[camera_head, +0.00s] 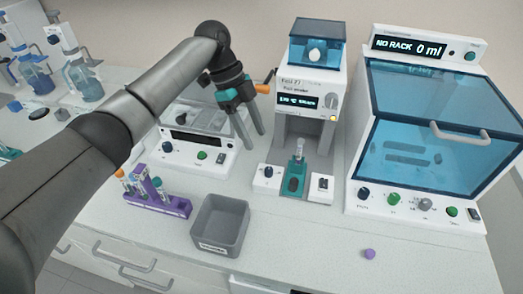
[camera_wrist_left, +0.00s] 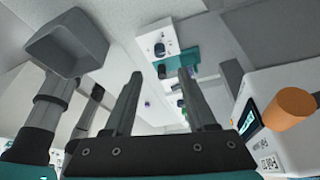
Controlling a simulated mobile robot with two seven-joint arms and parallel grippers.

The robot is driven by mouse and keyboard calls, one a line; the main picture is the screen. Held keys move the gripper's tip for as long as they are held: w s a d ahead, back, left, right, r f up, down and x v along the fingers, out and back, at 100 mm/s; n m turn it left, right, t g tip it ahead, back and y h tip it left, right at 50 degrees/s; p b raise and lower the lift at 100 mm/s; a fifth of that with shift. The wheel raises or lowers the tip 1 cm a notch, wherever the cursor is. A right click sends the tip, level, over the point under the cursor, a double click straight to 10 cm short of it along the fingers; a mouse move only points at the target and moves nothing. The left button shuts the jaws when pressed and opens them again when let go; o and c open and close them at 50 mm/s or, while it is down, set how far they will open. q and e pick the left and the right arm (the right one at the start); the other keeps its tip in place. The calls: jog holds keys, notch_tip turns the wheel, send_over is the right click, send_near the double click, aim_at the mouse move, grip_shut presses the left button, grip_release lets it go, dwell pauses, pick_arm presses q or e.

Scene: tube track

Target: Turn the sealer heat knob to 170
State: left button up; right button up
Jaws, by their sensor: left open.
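The tube sealer (camera_head: 297,108) is a white machine with a blue top and a small lit display (camera_head: 298,101), whose digits are too small to read surely. A grey round knob (camera_head: 331,101) sits right of the display. An orange handle (camera_head: 263,88) sticks out on its left side; it looms large in the left wrist view (camera_wrist_left: 291,108). My left gripper (camera_head: 252,140) is open and empty, left of the sealer, fingers pointing down and apart from it. In the left wrist view nothing lies between the fingers (camera_wrist_left: 160,84). My right gripper is not in view.
A capped tube (camera_head: 299,150) stands in the teal holder (camera_head: 295,178) at the sealer's base. A grey bin (camera_head: 219,226), a purple tube rack (camera_head: 158,202) and a white device (camera_head: 192,149) stand leftward. A large blue-windowed cabinet (camera_head: 430,135) stands right. A purple cap (camera_head: 369,253) lies in front.

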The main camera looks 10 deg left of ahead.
pick_arm(q)
jog(key=v, duration=0.5)
dwell(0.3)
